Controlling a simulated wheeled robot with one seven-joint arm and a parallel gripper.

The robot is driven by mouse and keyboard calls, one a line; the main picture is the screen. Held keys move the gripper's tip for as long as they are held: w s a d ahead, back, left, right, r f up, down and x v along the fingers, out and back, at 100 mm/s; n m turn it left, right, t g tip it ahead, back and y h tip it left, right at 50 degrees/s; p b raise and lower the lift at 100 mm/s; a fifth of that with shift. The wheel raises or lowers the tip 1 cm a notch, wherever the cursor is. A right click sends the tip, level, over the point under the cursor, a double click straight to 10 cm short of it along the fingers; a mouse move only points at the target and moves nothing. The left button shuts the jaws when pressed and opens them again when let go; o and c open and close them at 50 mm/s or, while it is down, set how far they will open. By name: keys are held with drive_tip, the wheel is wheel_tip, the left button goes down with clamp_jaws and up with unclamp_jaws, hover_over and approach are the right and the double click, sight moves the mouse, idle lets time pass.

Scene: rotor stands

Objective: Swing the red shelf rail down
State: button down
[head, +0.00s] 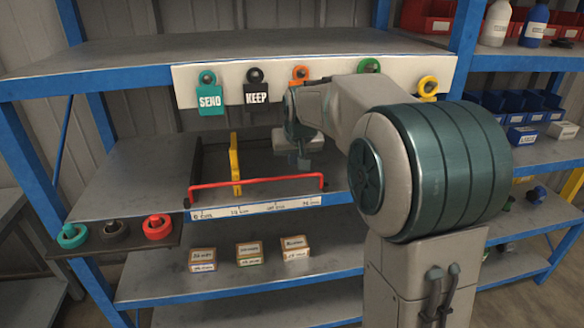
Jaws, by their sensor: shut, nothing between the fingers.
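The red shelf rail (256,182) runs along the front edge of the middle shelf. Its long bar stands raised above the white scale strip (255,210), with a short bent leg at each end. My gripper (304,163) is shut and empty. In the picture it shows just above the right part of the rail, apart from it. How far it is from the rail in depth is hard to tell. My arm hides the shelf to the right of the rail.
A yellow upright divider (235,163) stands behind the rail. Above, a white board (215,92) carries colored rings and tags reading SEND and KEEP. A side tray (120,240) at left holds several rings. Small boxes (248,254) stand on the lower shelf.

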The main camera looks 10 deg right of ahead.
drive_tip(key=x, duration=0.5)
drive_tip(key=shift+w+f, duration=0.15)
drive_tip(key=shift+f, duration=0.15)
drive_tip(key=shift+f+b, duration=0.15)
drive_tip(key=shift+b, duration=0.55)
drive_tip(key=shift+s+t+b, duration=0.25)
drive_tip(key=shift+t+b, duration=0.05)
drive_tip(key=shift+b, duration=0.05)
